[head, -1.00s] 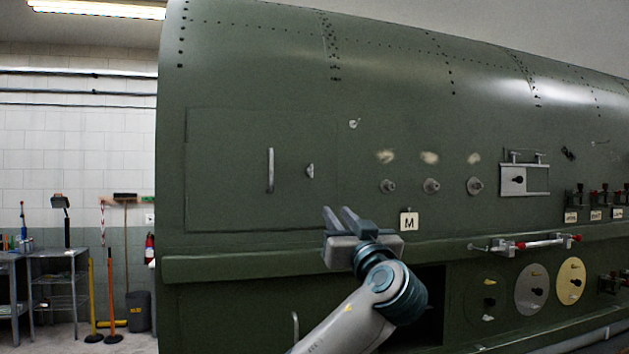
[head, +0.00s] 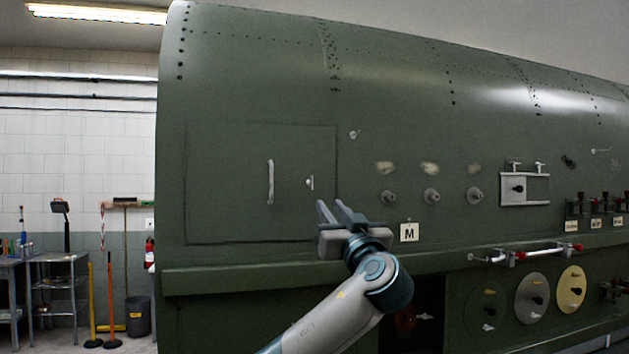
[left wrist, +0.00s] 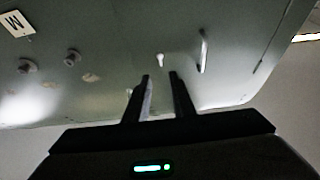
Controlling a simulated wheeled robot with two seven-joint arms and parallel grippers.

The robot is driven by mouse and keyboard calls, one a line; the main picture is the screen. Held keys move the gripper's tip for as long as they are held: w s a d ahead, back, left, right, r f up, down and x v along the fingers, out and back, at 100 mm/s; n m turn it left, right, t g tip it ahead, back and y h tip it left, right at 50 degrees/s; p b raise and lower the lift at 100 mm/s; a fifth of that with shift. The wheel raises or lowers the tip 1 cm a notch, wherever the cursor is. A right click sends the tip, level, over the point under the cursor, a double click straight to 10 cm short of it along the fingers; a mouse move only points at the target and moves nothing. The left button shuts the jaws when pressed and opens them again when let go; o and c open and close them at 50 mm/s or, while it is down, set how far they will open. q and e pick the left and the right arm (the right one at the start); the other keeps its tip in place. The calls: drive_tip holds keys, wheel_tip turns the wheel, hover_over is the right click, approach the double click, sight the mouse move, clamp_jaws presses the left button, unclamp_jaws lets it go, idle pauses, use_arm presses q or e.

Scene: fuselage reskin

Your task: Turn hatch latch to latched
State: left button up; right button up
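The hatch (head: 225,185) is a square green panel on the fuselage side, and it looks closed. Its small pale latch (head: 310,183) sits right of the vertical handle (head: 270,182). My left gripper (head: 328,206) is below and slightly right of the latch, apart from it, with its two fingers spread and nothing between them. In the left wrist view, the open fingers (left wrist: 160,76) point toward the latch (left wrist: 160,60), with the handle (left wrist: 203,50) to its right. My right gripper is not in view.
Three round knobs (head: 432,196) and an M label (head: 409,232) are right of the hatch. A ledge (head: 230,278) runs below it. A red-ended bar (head: 530,253) is farther right. Shelving (head: 60,285) and poles stand at the left wall.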

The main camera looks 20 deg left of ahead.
sight(312, 183)
use_arm(q)
drive_tip(key=p+x, duration=0.7)
drive_tip(key=x, duration=0.5)
drive_tip(key=shift+r, duration=0.2)
drive_tip(key=shift+w+a+r+p, duration=0.15)
drive_tip(key=shift+w+a+p, duration=0.25)
drive_tip(key=shift+w+p, duration=0.1)
drive_tip(key=shift+c, duration=0.3)
clamp_jaws()
